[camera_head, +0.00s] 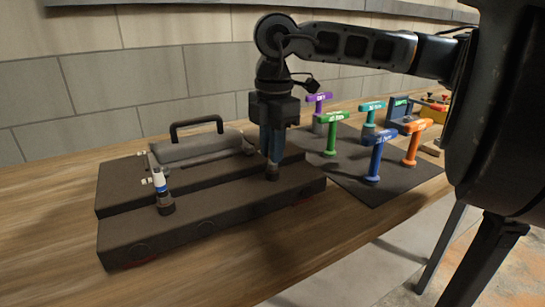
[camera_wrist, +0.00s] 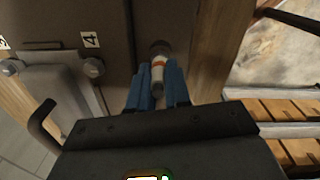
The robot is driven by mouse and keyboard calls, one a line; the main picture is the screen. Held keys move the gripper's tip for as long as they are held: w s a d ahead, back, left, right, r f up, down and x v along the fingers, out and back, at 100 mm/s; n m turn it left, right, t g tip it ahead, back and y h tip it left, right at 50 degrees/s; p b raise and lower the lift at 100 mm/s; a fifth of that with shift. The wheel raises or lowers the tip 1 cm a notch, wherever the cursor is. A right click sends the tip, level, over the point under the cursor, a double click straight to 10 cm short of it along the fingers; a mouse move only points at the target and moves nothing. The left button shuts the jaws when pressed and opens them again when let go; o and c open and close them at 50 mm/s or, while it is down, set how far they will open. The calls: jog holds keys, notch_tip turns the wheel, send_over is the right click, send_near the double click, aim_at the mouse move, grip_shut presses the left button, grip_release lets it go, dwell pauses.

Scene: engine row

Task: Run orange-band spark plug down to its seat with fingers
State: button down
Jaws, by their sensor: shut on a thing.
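The orange-band spark plug (camera_wrist: 158,72) shows in the wrist view as a white body with an orange band, between the blue fingers of my gripper (camera_wrist: 157,88). My gripper is shut on it. In the head view, my gripper (camera_head: 273,165) points down over the right end of the dark engine block's front step (camera_head: 225,205). The plug is mostly hidden by the fingers there. Its lower end is at a dark round well (camera_wrist: 160,47) in the wrist view. I cannot tell how deep it sits.
A blue-band spark plug (camera_head: 160,183) stands upright at the block's left end. A grey cover with a black handle (camera_head: 197,123) lies behind. Several coloured T-handle tools, including a blue one (camera_head: 376,155), stand on a dark mat (camera_head: 340,170) to the right. The table front is clear.

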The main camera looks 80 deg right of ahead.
jog(key=m+b, duration=0.3)
jog(key=shift+f+m, duration=0.25)
jog(key=shift+m, duration=0.15)
jog(key=shift+r+m+b, duration=0.25)
jog(key=shift+m+b, duration=0.05)
jog(key=shift+m, duration=0.4)
jog(key=c, duration=1)
grip_release()
